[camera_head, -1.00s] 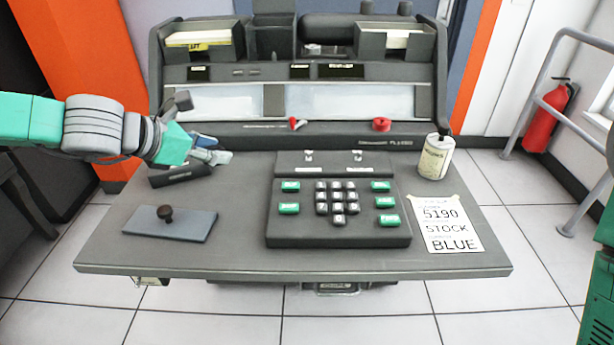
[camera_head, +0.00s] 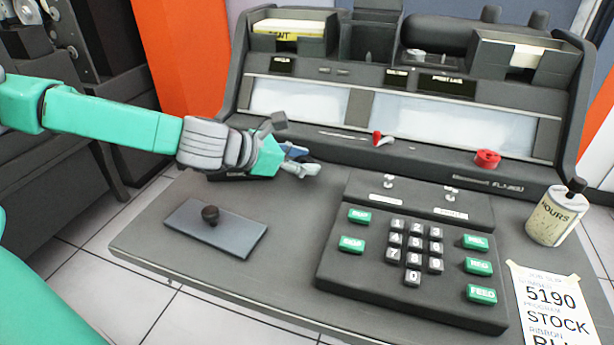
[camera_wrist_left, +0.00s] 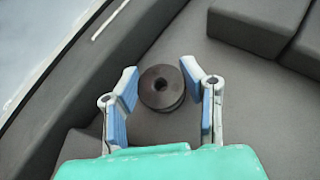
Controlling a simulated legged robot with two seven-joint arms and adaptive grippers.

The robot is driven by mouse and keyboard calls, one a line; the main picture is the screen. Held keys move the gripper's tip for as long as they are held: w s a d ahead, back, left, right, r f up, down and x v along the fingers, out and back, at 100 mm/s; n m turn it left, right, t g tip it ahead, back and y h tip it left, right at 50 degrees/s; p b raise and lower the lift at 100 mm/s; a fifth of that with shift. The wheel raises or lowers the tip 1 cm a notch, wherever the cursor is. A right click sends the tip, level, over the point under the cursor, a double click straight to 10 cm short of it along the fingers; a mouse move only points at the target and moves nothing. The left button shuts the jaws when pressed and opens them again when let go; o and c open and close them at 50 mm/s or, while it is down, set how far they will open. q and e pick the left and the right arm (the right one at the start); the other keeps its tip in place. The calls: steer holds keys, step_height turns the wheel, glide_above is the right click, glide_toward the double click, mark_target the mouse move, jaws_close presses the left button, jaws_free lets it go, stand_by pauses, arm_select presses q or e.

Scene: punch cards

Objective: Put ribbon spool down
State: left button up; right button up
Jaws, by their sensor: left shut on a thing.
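The ribbon spool (camera_wrist_left: 161,88) is a dark round disc with a hole in its middle, seen from above in the left wrist view. In the head view my left gripper (camera_head: 301,161) is low over the back left of the grey desk (camera_head: 150,238), just in front of the console's sloped panel. The spool cannot be made out there. I cannot tell whether it touches the desk. My right gripper is not in view.
A grey plate with a dark knob (camera_head: 210,215) lies in front of the gripper. A keypad block (camera_head: 340,262) is right of it. A pale can (camera_head: 555,215) and a paper slip (camera_head: 556,310) are far right.

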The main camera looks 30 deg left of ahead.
arm_select(q)
steer(key=f, duration=0.1)
steer(key=f+b, duration=0.1)
steer(key=f, duration=0.1)
steer(key=shift+a, duration=0.35)
steer(key=shift+c, duration=0.5)
steer(key=shift+d+r, duration=0.15)
steer(key=shift+r, duration=0.1)
steer(key=shift+d, duration=0.2)
steer(key=o, duration=1.2)
steer(key=shift+d+r, duration=0.1)
steer(key=shift+d, duration=0.2)
steer(key=shift+a, duration=0.3)
steer(key=p+v, duration=0.8)
steer(key=v, duration=0.2)
steer(key=shift+s+r+p, duration=0.15)
steer(key=shift+r+p, duration=0.15)
steer(key=shift+p, duration=0.05)
steer(key=shift+s+a+r+p, duration=0.1)
steer(key=shift+s+a+p, duration=0.3)
steer(key=shift+s+p, duration=0.25)
steer(key=shift+d, duration=0.1)
